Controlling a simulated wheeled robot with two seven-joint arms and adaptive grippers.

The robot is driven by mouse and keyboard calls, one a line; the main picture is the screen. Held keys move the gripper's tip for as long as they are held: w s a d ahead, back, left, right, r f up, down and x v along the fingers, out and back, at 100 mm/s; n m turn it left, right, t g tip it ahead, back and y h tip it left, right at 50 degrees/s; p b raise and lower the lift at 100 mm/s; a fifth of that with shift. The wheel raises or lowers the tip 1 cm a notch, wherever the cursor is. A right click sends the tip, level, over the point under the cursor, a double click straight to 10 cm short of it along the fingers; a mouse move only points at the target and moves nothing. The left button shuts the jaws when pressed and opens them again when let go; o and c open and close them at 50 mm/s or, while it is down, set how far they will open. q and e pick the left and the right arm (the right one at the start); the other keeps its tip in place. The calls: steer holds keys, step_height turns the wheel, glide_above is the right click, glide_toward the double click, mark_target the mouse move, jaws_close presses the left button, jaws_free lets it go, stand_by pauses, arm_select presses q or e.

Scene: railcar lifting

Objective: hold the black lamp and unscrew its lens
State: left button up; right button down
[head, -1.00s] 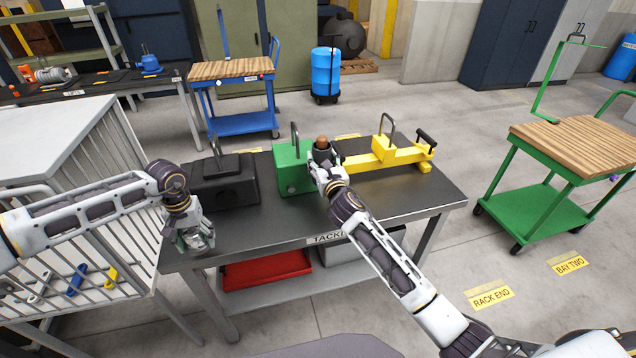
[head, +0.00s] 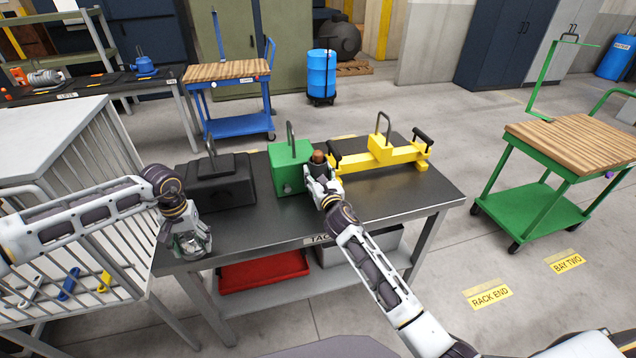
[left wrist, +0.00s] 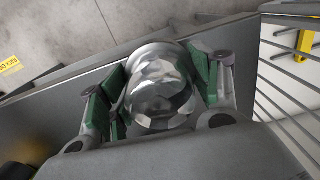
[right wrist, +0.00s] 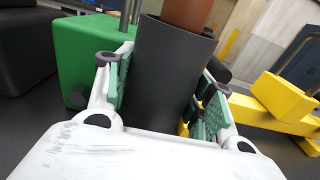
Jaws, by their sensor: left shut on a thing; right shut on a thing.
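The black lamp (head: 319,170) is a dark upright cylinder with a reddish-brown rounded top. My right gripper (head: 320,180) is shut around it, beside the green block; the right wrist view shows the lamp's black body (right wrist: 165,75) between the green finger pads. Its lower end is hidden. My left gripper (head: 193,243) is shut on a clear, silvery, dome-shaped lens (left wrist: 158,88), near the table's front left edge. The lens is well apart from the lamp. I cannot tell whether the lens touches the table.
The dark tabletop (head: 265,225) also carries a black block (head: 222,190), a green block (head: 285,165) and a yellow beam (head: 385,155), all with handles. A barred cage (head: 75,240) stands close on the left. The front middle of the tabletop is clear.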

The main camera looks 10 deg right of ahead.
steer(key=shift+f+b, duration=0.45)
steer(key=shift+f, duration=1.2)
steer(key=c, duration=0.6)
jaws_free()
steer(key=shift+o, duration=0.2)
steer(key=shift+s, duration=0.15)
steer(key=shift+s+d, duration=0.2)
steer(key=shift+s, duration=5.7)
steer(key=shift+o, duration=0.4)
